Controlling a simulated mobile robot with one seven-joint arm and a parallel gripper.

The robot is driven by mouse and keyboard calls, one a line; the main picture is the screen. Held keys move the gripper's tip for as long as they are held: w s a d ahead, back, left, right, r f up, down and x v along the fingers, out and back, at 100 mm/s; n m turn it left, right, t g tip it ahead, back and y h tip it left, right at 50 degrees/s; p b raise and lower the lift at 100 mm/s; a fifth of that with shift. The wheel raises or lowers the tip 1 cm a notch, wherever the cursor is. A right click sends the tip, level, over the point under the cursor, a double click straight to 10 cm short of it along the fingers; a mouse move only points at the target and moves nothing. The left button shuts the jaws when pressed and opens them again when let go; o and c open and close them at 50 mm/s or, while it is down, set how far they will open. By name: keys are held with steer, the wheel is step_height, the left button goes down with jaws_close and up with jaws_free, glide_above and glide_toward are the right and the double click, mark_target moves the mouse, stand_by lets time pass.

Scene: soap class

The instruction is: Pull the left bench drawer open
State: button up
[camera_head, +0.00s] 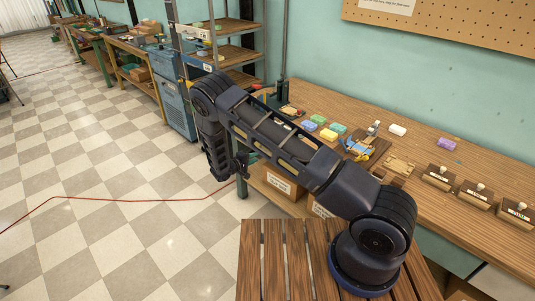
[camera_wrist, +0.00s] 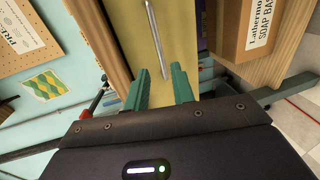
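In the wrist view, the bench drawer's yellowish front (camera_wrist: 128,25) stands directly ahead of my gripper. A slim metal bar handle (camera_wrist: 153,32) is fixed along it. My gripper (camera_wrist: 160,70) has two green fingers spread apart. The lower end of the handle shows between the fingertips, and neither finger visibly presses on it. I cannot tell how deep the fingers reach around the bar. No gap at the drawer's edge is clear. In the head view, my arm hides the drawer and handle, and my gripper is mostly hidden at the bench's near end.
A labelled cardboard box (camera_wrist: 235,30) is close beside the drawer in the wrist view. The wooden benchtop (camera_head: 440,160) holds coloured soap bars (camera_head: 328,134) and wooden stamps (camera_head: 475,193). A slatted wooden surface (camera_head: 262,262) lies beneath my arm. The checkered floor (camera_head: 120,210) at left is mostly clear.

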steer(key=x, duration=1)
steer(key=shift+w+d, duration=0.2)
jaws_close()
